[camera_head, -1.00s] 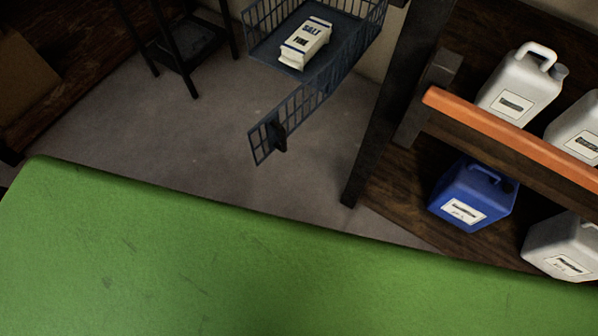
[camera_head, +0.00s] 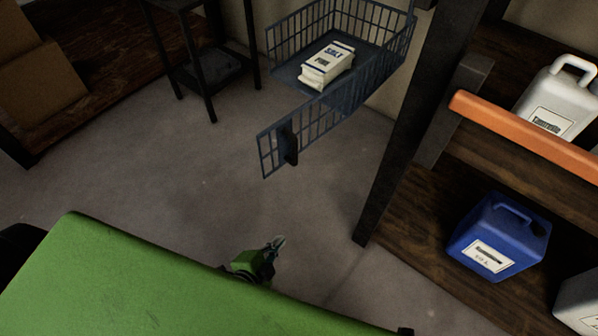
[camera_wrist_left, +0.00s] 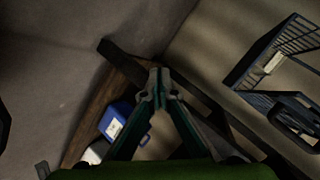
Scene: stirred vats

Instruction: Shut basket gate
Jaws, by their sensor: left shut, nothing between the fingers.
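The dark blue wire basket (camera_head: 268,50) is fixed high in the head view and holds a white salt bag (camera_head: 327,66). Its barred gate (camera_head: 310,128) stands swung open at the near side, with a dark handle (camera_head: 288,144) near its free end. The basket (camera_wrist_left: 240,72) and the gate (camera_wrist_left: 285,97) also show at the right of the left wrist view. My left gripper (camera_head: 279,242) is shut and empty, below the gate in the picture and apart from it. Its closed fingers (camera_wrist_left: 158,85) show in the left wrist view. My right gripper is not in view.
A dark post (camera_head: 405,130) stands right of the basket, by a wooden shelf with an orange rail (camera_head: 525,130). A white jug (camera_head: 556,100) and a blue jug (camera_head: 497,240) stand there. A dark stand (camera_head: 200,70) is at the left. Floor (camera_head: 200,185) between is clear.

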